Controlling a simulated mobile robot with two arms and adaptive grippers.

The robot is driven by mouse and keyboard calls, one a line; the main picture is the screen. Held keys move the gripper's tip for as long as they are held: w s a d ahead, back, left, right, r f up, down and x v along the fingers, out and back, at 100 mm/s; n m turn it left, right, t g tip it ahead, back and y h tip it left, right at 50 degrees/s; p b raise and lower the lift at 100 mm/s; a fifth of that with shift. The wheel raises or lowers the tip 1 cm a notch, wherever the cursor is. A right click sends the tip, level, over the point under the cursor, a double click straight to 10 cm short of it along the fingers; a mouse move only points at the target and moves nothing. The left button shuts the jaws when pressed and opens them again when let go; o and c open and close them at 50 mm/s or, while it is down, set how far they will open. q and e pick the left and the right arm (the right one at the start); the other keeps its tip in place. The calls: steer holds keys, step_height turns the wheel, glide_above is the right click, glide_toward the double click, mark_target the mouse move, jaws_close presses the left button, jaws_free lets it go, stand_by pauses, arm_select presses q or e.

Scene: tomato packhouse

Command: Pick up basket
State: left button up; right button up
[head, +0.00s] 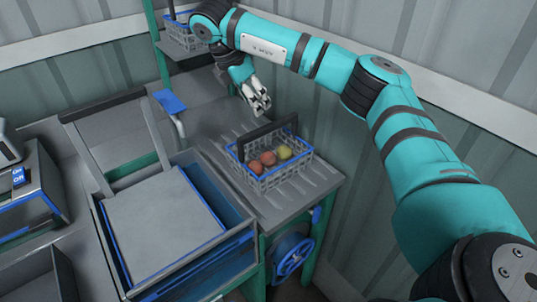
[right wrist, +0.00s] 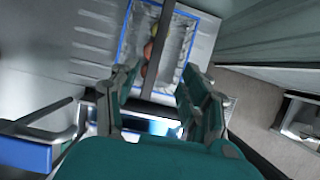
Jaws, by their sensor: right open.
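A grey wire basket (head: 276,178) with a blue rim and a dark upright handle (head: 268,134) stands on the ribbed metal table. Several red and yellow-green tomatoes (head: 268,158) lie in it. My right gripper (head: 261,104) is above and behind the basket in the head view, apart from the handle, open and empty. In the right wrist view the basket's blue rim (right wrist: 123,45) and its handle (right wrist: 158,50) show beyond the open fingers (right wrist: 160,95). My left gripper is out of view.
The ribbed table (head: 318,180) holds the basket near its right end. A blue-edged bin with a grey panel (head: 160,225) stands to its left. A second basket (head: 185,38) sits on a shelf at the back. A blue handwheel (head: 291,258) is below the table. A corrugated wall closes the right side.

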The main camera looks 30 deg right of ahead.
mark_target(269, 126)
steer(key=p+x, duration=0.2)
steer(key=x, duration=0.5)
steer(key=shift+d+f, duration=0.15)
steer(key=shift+f, duration=0.1)
steer(key=shift+w+d+f+p, duration=0.1)
steer(key=shift+d+f+p, duration=0.15)
steer(key=shift+p, duration=0.1)
steer(key=p+x, duration=0.1)
steer(key=x, duration=0.3)
steer(key=shift+w+d+f+p, duration=0.1)
steer(key=shift+d+p, duration=0.1)
steer(key=shift+p, duration=0.2)
steer(key=shift+f, duration=0.1)
steer(key=shift+f+b, duration=0.25)
steer(key=shift+b, duration=0.1)
steer(key=shift+c, duration=0.4)
jaws_close()
